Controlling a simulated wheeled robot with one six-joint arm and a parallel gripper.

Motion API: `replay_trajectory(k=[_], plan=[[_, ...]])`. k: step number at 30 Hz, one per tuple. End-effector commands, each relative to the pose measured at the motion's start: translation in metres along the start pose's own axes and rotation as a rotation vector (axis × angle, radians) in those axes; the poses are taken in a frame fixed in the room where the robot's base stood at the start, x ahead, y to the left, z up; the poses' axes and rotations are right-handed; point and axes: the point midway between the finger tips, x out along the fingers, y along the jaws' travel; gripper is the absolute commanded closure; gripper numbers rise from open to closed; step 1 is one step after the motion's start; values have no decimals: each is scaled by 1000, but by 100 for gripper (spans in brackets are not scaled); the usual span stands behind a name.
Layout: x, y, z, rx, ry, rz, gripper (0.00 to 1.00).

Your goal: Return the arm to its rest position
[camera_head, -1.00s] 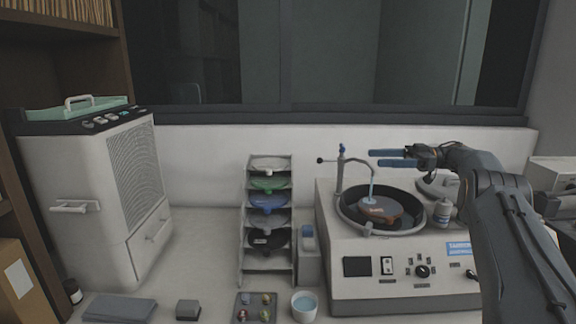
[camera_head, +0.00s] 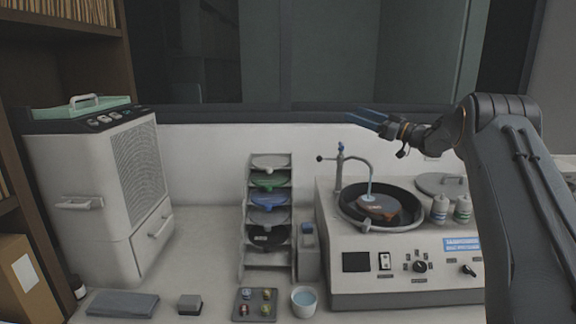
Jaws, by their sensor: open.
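My gripper (camera_head: 366,119) is raised in front of the wall and lower window frame, above and behind the polishing machine (camera_head: 405,273). Its two blue fingers point left, stand apart and hold nothing. My arm (camera_head: 510,190) rises along the right side, bends at the top and reaches left to the gripper. The gripper is clear of the machine's bowl (camera_head: 347,213), its faucet (camera_head: 341,165) and the brown-grey piece (camera_head: 378,207) in the bowl.
A rack of coloured discs (camera_head: 243,262) stands left of the machine. A white cabinet (camera_head: 90,210) with a green tray on top is at the left. A cup of water (camera_head: 304,303), a small tray (camera_head: 239,310), a grey block (camera_head: 189,304) and a folded cloth (camera_head: 123,304) lie in front.

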Motion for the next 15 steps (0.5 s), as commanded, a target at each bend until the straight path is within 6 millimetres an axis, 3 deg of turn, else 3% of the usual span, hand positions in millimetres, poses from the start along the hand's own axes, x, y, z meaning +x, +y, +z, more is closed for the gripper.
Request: replay_trajectory(k=[3, 8, 11, 15], plan=[[18, 12, -14, -9, -31, 223, 34], [9, 10, -4, 18, -161, 509, 34], [-14, -9, 16, 58, -290, 662, 34], [-63, -64, 54, 141, -521, 828, 34]])
